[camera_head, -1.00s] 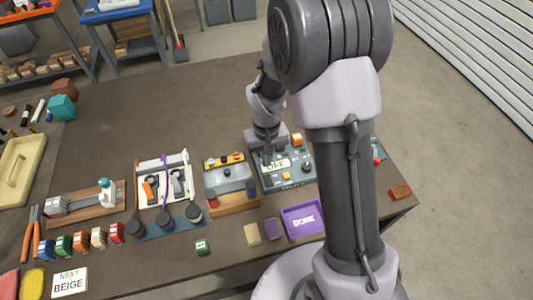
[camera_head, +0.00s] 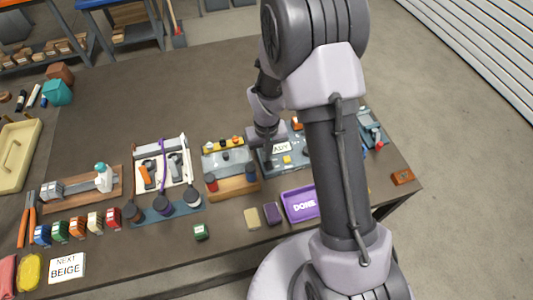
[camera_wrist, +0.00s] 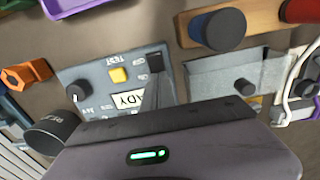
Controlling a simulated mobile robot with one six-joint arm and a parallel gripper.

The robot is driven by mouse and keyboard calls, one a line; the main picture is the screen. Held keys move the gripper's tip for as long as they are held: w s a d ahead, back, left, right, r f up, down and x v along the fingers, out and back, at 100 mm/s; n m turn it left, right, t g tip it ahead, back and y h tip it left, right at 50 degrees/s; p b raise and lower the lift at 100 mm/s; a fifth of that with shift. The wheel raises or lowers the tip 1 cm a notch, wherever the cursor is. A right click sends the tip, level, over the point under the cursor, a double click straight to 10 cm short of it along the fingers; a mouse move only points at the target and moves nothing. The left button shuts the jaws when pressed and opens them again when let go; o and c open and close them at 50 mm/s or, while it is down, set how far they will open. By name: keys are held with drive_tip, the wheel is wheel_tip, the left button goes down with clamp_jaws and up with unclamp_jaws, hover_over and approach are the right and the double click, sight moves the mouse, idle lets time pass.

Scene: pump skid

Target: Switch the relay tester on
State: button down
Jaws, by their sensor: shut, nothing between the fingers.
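The relay tester (camera_head: 270,163) is a grey-blue panel at the table's right part, partly hidden by my arm. Its white display (camera_head: 281,147) reads "ADY", the start being covered. In the wrist view the panel (camera_wrist: 75,75) shows a yellow button (camera_wrist: 119,75) beside the word TEST, a black knob (camera_wrist: 76,93) and a black switch (camera_wrist: 155,63). My gripper (camera_wrist: 153,84) is shut and empty, its tip close to the switch; I cannot tell whether it touches. In the head view my gripper (camera_head: 264,146) is over the panel's left side.
A wooden-based unit with knobs (camera_head: 230,175) stands close on the left. A purple tray (camera_head: 299,204) marked DONE lies in front. Another device (camera_head: 371,131) and an orange block (camera_head: 402,177) lie to the right. The table's back middle is clear.

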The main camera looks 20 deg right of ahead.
drive_tip(key=shift+s+f, duration=0.1)
drive_tip(key=shift+s, duration=0.05)
drive_tip(key=shift+s+r, duration=0.3)
drive_tip(key=shift+s, duration=0.35)
wheel_tip(320, 180, up, 14)
drive_tip(key=p, duration=0.5)
drive_tip(key=shift+p, duration=0.4)
